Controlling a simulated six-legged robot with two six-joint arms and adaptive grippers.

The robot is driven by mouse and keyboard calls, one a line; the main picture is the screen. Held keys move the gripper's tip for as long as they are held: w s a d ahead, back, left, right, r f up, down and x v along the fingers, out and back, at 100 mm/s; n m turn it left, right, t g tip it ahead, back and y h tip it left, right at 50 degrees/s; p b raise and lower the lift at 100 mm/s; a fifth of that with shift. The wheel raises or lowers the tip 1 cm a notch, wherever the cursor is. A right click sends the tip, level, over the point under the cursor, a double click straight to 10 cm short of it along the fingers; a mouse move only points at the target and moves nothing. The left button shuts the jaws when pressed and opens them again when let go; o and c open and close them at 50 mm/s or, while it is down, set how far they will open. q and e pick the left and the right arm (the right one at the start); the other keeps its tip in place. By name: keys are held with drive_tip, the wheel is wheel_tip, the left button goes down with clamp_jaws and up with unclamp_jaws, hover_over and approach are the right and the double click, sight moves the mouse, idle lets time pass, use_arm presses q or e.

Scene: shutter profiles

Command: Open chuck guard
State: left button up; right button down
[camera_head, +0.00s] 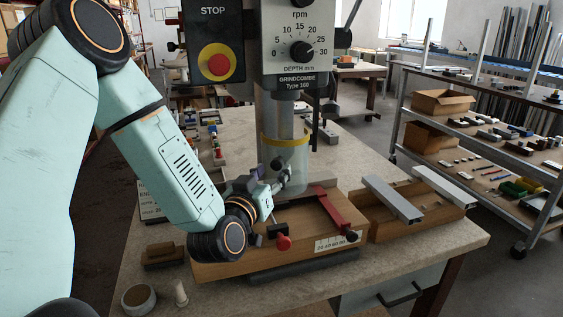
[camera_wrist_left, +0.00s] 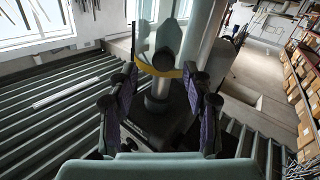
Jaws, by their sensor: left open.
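The chuck guard (camera_head: 297,165) is a clear cylinder with a yellow band at its top, standing around the drill chuck below the grey drill column. Its yellow band also shows in the left wrist view (camera_wrist_left: 150,69). My left gripper (camera_head: 284,177) is at the guard's front left, close to it. In the left wrist view its two fingers with purple pads (camera_wrist_left: 163,104) stand apart on either side, with a dark round knob (camera_wrist_left: 164,60) ahead between them. I cannot tell whether any finger touches the guard or knob. My right gripper is out of view.
A wooden fixture with a red clamp arm (camera_head: 332,210) and red knob (camera_head: 283,242) lies below the guard. A wooden tray (camera_head: 384,229) with metal profiles is at its right. The control box with a red stop button (camera_head: 216,62) hangs above my left forearm.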

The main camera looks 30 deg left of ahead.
sight(275, 165)
use_arm(q)
drive_tip(key=w, duration=0.1)
drive_tip(key=w+a, duration=0.2)
drive_tip(key=shift+w+f, duration=0.15)
drive_tip(key=shift+w, duration=0.6)
drive_tip(key=shift+w+d, duration=0.15)
drive_tip(key=shift+d, duration=0.35)
drive_tip(key=shift+s+a, duration=0.2)
drive_tip(key=shift+a, duration=0.25)
drive_tip(key=c, duration=0.4)
drive_tip(key=shift+w, duration=0.1)
drive_tip(key=shift+c, duration=0.7)
drive_tip(key=shift+d, duration=0.35)
drive_tip(key=c, duration=0.4)
drive_tip(key=shift+a, duration=0.25)
clamp_jaws()
